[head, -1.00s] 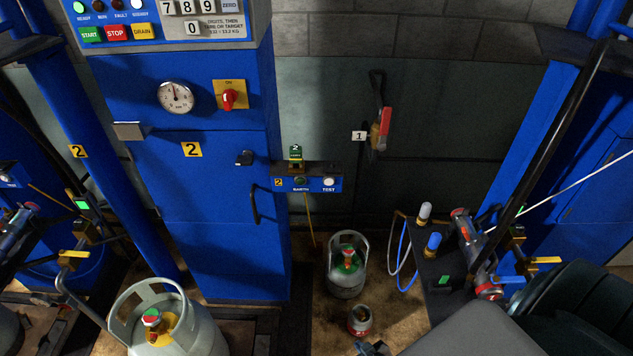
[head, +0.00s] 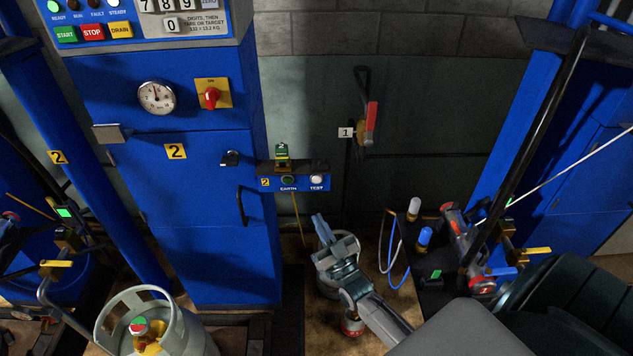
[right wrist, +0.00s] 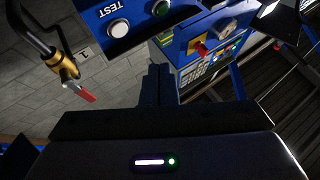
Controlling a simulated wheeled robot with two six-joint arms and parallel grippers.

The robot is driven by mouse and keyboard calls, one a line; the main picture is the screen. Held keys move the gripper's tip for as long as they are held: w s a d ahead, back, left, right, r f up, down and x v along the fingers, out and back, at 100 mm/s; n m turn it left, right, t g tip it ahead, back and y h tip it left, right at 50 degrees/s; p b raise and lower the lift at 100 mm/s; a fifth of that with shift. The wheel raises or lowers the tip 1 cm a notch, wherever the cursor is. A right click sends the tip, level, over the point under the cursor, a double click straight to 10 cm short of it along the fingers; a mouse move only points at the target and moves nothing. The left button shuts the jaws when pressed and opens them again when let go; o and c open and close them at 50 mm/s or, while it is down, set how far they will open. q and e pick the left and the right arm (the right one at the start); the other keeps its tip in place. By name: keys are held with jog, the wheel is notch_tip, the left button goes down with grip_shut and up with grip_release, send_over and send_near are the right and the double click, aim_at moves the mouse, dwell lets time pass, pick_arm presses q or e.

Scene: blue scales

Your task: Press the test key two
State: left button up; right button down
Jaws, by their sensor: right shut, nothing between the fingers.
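The test key two is a round white button (head: 316,180) marked TEST, on the right of a small blue panel (head: 267,182) with a yellow 2 tag. It also shows in the right wrist view as a pale button (right wrist: 118,29), at the upper left of the fingers. A green EARTH button (head: 288,180) sits to its left. My right gripper (head: 319,218) is shut and empty, below the panel and apart from the key. In the right wrist view its closed fingers (right wrist: 157,78) point up the picture. My left gripper is not in view.
A blue cabinet (head: 200,240) stands left of the panel. A grey gas cylinder (head: 168,330) stands at the lower left. A smaller cylinder is partly hidden behind my right gripper. A dark stand (head: 415,265) with blue and white fittings is to the right.

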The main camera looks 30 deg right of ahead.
aim_at(317, 180)
notch_tip(317, 180, up, 3)
jog(key=shift+s+f+t, duration=0.1)
jog(key=shift+s+t, duration=0.05)
jog(key=shift+t, duration=0.35)
jog(key=w+d+b, duration=0.3)
jog(key=w+d, duration=0.1)
jog(key=w, duration=0.3)
jog(key=shift+w+d+b, duration=0.25)
jog(key=shift+w+b, duration=0.05)
jog(key=shift+b, duration=0.05)
dwell(0.7)
jog(key=shift+w+d, duration=0.1)
dwell(1.1)
jog(key=shift+w+d, duration=0.1)
jog(key=shift+w, duration=0.15)
